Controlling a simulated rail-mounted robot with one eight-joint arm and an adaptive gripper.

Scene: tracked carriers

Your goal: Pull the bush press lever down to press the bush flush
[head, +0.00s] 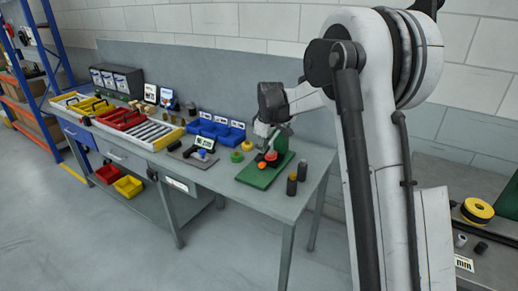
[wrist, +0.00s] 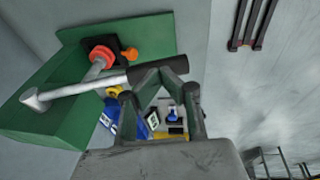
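The green bush press stands on a green base plate (head: 258,175) near the right end of the workbench; its green body (wrist: 40,125) also shows in the wrist view. Its grey lever (wrist: 75,91) runs out sideways and ends in a black grip (wrist: 135,75). A red round part (wrist: 101,54) sits behind the lever on a dark block, with an orange part (wrist: 130,54) beside it. My gripper (wrist: 161,76) has its fingers drawn together at the black grip. I cannot tell whether they touch it. The bush itself cannot be made out.
Two dark cylinders (head: 291,186) stand beside the base plate. Blue bins (head: 215,131) stand behind.

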